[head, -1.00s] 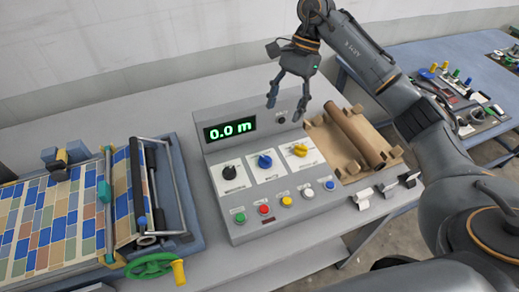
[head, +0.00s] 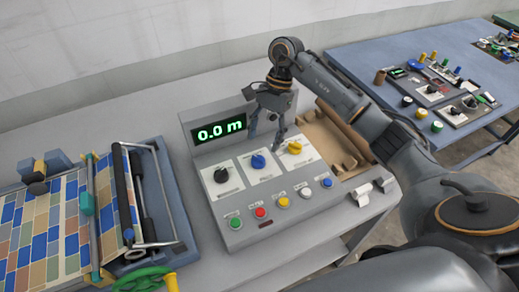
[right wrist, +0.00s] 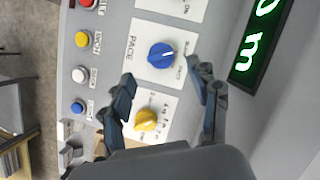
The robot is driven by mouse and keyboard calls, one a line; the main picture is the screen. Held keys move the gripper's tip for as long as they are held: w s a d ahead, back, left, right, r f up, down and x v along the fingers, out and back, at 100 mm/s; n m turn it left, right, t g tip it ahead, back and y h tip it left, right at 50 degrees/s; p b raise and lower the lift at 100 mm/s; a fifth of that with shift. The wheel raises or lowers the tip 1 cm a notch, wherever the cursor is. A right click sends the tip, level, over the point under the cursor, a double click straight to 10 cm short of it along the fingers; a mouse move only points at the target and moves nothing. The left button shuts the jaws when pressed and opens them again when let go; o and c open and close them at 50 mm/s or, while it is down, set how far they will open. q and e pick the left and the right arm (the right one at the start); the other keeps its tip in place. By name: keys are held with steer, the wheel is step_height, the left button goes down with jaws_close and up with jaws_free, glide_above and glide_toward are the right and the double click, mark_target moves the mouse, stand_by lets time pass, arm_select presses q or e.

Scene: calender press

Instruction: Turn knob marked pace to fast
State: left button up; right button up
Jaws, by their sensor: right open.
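The pace knob is blue (head: 258,161), in the middle of the control panel's (head: 245,190) row of three knobs. In the right wrist view the blue knob (right wrist: 161,55) sits beside the printed word PACE, and its white pointer line faces picture right. The position labels are too small to read. My right gripper (head: 265,140) is open and empty above the panel, close to the blue and yellow knobs. In the right wrist view its fingertips (right wrist: 161,73) stand either side of the blue knob's lower edge, apart from it. My left gripper is out of view.
A black knob (head: 221,175) and a yellow knob (head: 295,147) flank the blue one. Several push buttons line the panel's front. The green display (head: 219,130) reads 0.0 m. A roller press with a tiled sheet stands left; a cardboard-coloured tray (head: 325,140) lies right.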

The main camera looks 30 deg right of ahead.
mark_target(259, 157)
steer(key=p+x, duration=0.1)
steer(key=x, duration=0.4)
steer(key=shift+a, duration=0.1)
steer(key=shift+f+p, duration=0.3)
steer(key=shift+f, duration=0.15)
steer(key=c, duration=1.2)
